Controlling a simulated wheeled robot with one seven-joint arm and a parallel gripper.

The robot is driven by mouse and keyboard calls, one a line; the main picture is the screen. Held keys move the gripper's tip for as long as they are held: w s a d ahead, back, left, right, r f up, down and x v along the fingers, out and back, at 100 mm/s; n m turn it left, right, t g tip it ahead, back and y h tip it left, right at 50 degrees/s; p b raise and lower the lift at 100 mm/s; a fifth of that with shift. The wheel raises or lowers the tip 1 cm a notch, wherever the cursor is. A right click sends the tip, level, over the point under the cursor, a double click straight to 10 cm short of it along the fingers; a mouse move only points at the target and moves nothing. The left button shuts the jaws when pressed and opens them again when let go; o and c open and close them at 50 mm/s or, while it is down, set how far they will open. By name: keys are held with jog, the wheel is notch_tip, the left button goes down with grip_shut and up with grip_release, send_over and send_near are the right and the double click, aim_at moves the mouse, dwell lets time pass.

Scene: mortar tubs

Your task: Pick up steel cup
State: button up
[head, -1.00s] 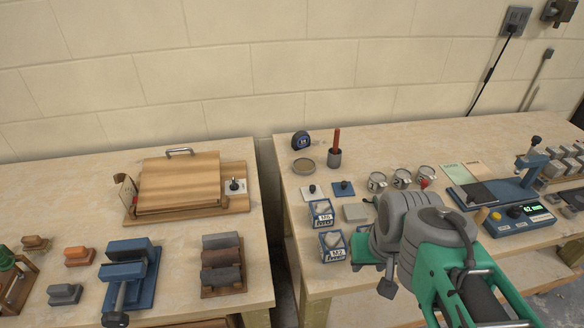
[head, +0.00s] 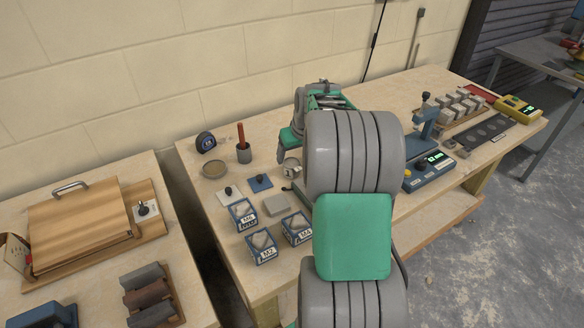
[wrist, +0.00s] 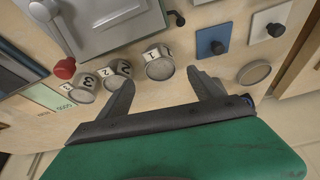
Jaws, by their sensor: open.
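Three steel cups with number labels stand in a row in the wrist view. The cup labelled 1 (wrist: 158,63) is just beyond the gap between my fingertips, apart from both fingers. The cup labelled 2 (wrist: 115,76) is beside the left finger, and the third cup (wrist: 83,89) is further left. My gripper (wrist: 160,79) is open and empty. In the head view one steel cup (head: 291,167) shows left of my arm; the other cups and my fingers are hidden by the arm.
A blue knobbed tile (wrist: 213,40), a white knobbed tile (wrist: 270,24) and a round dish (wrist: 254,73) lie right of the cups. A red knob (wrist: 65,68) is at left. Labelled boxes (head: 262,246) stand near the bench's front edge. A blue press (head: 424,150) stands right of my arm.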

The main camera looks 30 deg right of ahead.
aim_at(292, 164)
jog(key=x, duration=0.2)
jog(key=p+x, duration=0.1)
jog(key=x, duration=0.4)
jog(key=shift+s+f, duration=0.1)
jog(key=shift+s, duration=0.2)
jog(key=shift+a, duration=0.1)
grip_shut()
